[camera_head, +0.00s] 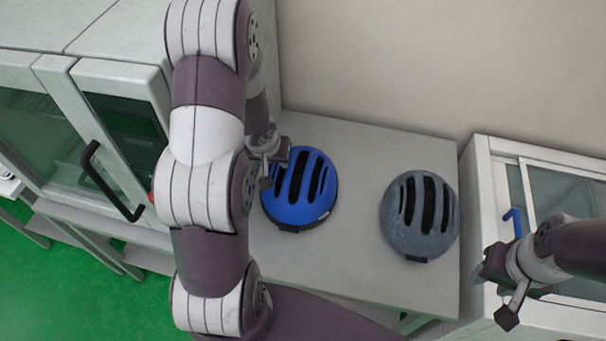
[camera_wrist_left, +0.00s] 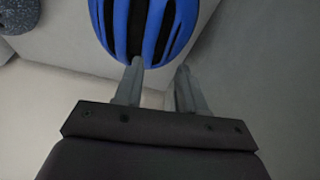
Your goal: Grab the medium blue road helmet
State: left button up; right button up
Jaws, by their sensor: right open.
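The blue helmet (camera_head: 298,205) with black vents sits on the grey table, left of a grey helmet (camera_head: 420,214). My left gripper (camera_head: 270,166) is at the blue helmet's upper left edge; my arm partly hides the area around it. In the left wrist view its two fingers (camera_wrist_left: 161,78) are apart with nothing clearly between them, and the blue helmet (camera_wrist_left: 112,22) is just beyond the tips. I cannot tell whether a finger touches it. My right gripper (camera_head: 495,293) is open and empty, to the right of the table.
The table (camera_head: 370,155) has bare room between and behind the helmets. A wall is behind it. A glass-door cabinet with a black handle (camera_head: 112,182) stands left, and another cabinet with a blue handle (camera_head: 513,222) stands right.

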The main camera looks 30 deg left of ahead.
aim_at(290, 167)
pick_arm(q)
jog(key=shift+n+t+h, duration=0.3)
jog(key=shift+t, duration=0.1)
jog(key=b+x, duration=0.1)
jog(key=x, duration=0.3)
jog(key=b+x, duration=0.2)
jog(key=x, duration=0.2)
jog(key=w+b+x, duration=0.1)
jog(key=x, duration=0.4)
jog(key=shift+w+d+r+b, duration=0.15)
jog(key=shift+d+r+b, duration=0.1)
jog(key=shift+b, duration=0.1)
jog(key=shift+w+f, duration=0.2)
grip_shut()
